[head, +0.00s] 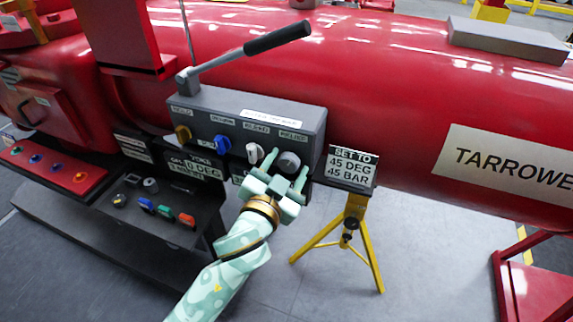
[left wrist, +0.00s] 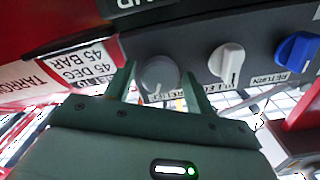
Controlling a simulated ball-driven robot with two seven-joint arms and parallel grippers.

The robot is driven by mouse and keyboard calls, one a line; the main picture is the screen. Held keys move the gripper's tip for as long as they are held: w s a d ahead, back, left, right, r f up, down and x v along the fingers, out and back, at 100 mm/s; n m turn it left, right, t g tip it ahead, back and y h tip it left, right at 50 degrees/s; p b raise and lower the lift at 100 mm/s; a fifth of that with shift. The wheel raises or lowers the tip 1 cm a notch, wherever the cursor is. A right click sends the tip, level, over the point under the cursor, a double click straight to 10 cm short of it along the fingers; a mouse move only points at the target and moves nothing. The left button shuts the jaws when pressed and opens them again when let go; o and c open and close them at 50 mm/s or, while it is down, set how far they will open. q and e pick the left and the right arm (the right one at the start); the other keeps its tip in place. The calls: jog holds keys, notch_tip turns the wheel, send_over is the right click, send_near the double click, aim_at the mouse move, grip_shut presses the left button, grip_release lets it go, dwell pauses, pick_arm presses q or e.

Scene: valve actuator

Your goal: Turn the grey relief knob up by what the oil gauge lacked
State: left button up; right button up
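The round grey relief knob (head: 289,161) is at the right end of the grey control box's front. It also shows in the left wrist view (left wrist: 159,74). My left gripper (head: 281,170) reaches it from below and in front. In the left wrist view its two green fingers (left wrist: 160,82) stand on either side of the knob, open, with a visible gap at the left finger; contact at the right finger cannot be told. A sign (head: 350,169) reads "SET TO 45 DEG 45 BAR". A display (head: 203,170) below the box shows "0 DEG"; its lower line is unclear. I cannot identify an oil gauge.
A black-handled lever (head: 277,38) rises above the box. A yellow tripod (head: 352,222) stands close right.

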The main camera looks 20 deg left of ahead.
pick_arm(q)
jog(key=c, duration=0.7)
pick_arm(e)
jog(key=shift+w+r, duration=0.1)
jog(key=shift+w, duration=0.05)
pick_arm(q)
jog(key=shift+r+m+p, duration=0.15)
jog(key=shift+m+p, duration=0.65)
jog(key=shift+p, duration=0.1)
jog(key=shift+m+p, duration=1)
jog(key=shift+m, duration=0.2)
jog(key=m+p, duration=0.1)
jog(key=m, duration=0.2)
jog(key=shift+p, duration=0.35)
jog(key=shift+m+p, duration=0.4)
jog(key=shift+m, duration=0.8)
pick_arm(e)
notch_tip(320, 180, up, 6)
jog(key=w, duration=0.2)
jog(key=shift+w+t, duration=0.15)
jog(key=shift+t, duration=0.15)
pick_arm(q)
jog(key=shift+f, duration=0.2)
